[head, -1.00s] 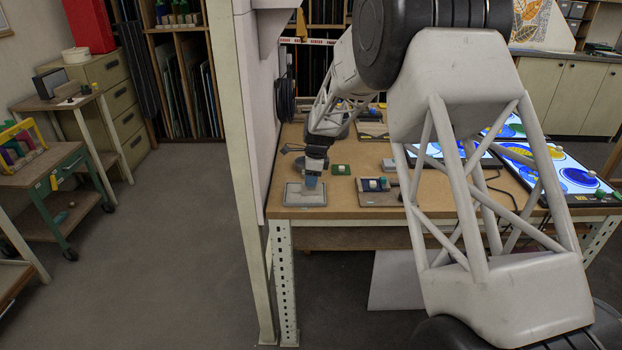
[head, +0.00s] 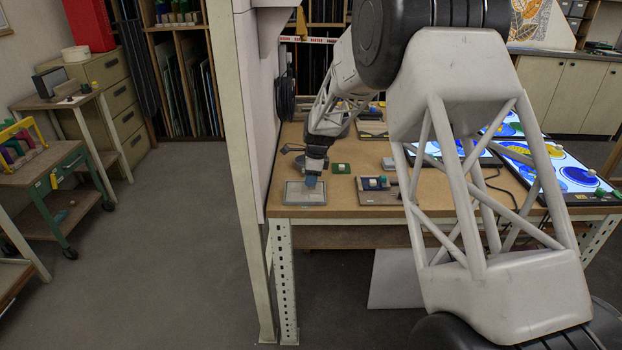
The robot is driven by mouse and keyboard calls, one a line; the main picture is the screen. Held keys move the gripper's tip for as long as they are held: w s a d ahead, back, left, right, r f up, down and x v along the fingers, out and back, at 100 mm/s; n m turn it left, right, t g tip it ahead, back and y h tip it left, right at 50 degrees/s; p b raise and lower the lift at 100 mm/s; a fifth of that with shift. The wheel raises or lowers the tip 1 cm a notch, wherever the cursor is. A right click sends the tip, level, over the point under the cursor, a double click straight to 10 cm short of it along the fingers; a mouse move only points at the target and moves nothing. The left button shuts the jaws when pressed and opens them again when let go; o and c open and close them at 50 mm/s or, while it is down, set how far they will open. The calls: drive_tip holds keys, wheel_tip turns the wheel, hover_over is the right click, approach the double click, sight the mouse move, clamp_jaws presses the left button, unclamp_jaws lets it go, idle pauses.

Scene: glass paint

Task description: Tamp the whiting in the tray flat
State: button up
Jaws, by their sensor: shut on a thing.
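The tray (head: 291,197) of pale grey-white whiting sits at the front left corner of the wooden bench. My gripper (head: 313,172) points down over the tray's back right part. It is shut on a small blue block-like tool (head: 311,181), whose lower end is at or just above the whiting. I cannot tell whether it touches. The surface of the whiting is too small to read in detail.
Lit panels (head: 560,165) with blue and yellow glass lie farther right. A pale post (head: 240,180) stands left of the bench.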

drive_tip(key=shift+r, duration=0.1)
drive_tip(key=shift+r, duration=1.15)
drive_tip(key=shift+a, duration=0.15)
drive_tip(key=shift+a, duration=2.15)
drive_tip(key=shift+f, duration=0.2)
drive_tip(key=shift+f, duration=0.75)
drive_tip(key=shift+f, duration=0.3)
drive_tip(key=shift+r, duration=0.2)
